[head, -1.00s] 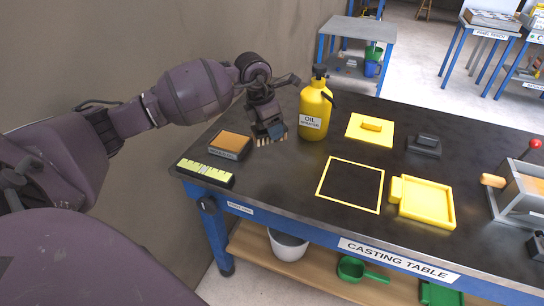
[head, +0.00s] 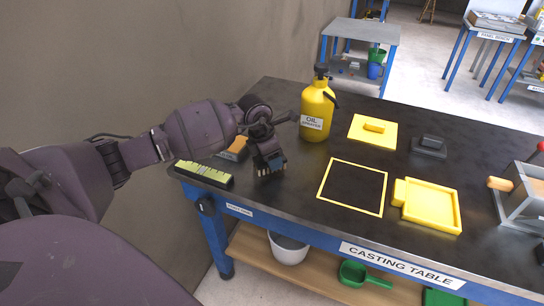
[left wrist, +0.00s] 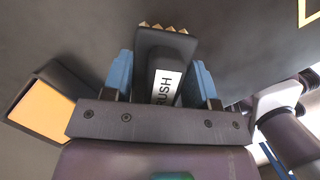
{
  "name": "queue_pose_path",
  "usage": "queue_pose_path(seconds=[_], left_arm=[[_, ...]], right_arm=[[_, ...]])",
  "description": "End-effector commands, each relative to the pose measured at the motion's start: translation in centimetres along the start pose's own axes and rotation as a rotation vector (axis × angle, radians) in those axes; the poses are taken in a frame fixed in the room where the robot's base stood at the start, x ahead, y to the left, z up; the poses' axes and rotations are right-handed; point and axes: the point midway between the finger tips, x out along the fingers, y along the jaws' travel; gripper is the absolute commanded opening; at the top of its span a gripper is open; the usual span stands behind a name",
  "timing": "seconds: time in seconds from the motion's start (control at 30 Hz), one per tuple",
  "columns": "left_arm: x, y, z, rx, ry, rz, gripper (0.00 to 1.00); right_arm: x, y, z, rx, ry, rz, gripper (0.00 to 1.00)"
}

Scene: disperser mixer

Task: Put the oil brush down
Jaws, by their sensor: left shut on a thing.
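My left gripper (head: 272,164) is shut on the oil brush, low over the left part of the dark casting table top (head: 290,205). In the left wrist view the oil brush (left wrist: 165,62) is a dark block with a white label ending in "RUSH" and pale bristle tips, held between the blue fingers of my left gripper (left wrist: 162,80). The bristles point away from the gripper and are close to the table; I cannot tell whether they touch it. My right gripper is not in view.
A yellow oil sprayer (head: 317,108) stands just behind the gripper. An orange-topped block (head: 234,149) and a yellow strip (head: 204,173) lie to the left. A yellow-outlined square (head: 352,188) and a yellow tray (head: 430,206) lie to the right. Bare table surrounds the brush's front.

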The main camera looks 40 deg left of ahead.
Motion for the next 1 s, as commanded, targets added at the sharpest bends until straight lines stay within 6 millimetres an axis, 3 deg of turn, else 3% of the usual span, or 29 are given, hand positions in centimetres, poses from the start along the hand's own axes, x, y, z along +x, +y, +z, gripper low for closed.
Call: queue_pose_path(seconds=[0.27,0.3,0.43,0.77,1.0], left_arm=[[0.2,0.0,0.0,0.001,-0.001,0.0,0.27],[0.2,0.0,0.0,0.001,-0.001,0.0,0.59],[0.1,0.0,0.0,0.001,-0.001,0.0,0.78],[-0.2,0.0,0.1,0.001,-0.002,0.001,0.78],[-3.9,1.2,0.4,0.0,-0.008,0.008,0.78]], right_arm=[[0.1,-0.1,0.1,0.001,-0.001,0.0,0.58],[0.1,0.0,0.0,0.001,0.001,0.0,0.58],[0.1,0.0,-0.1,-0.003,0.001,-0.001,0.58],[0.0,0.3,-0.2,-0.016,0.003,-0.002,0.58],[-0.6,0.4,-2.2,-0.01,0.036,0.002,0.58]])
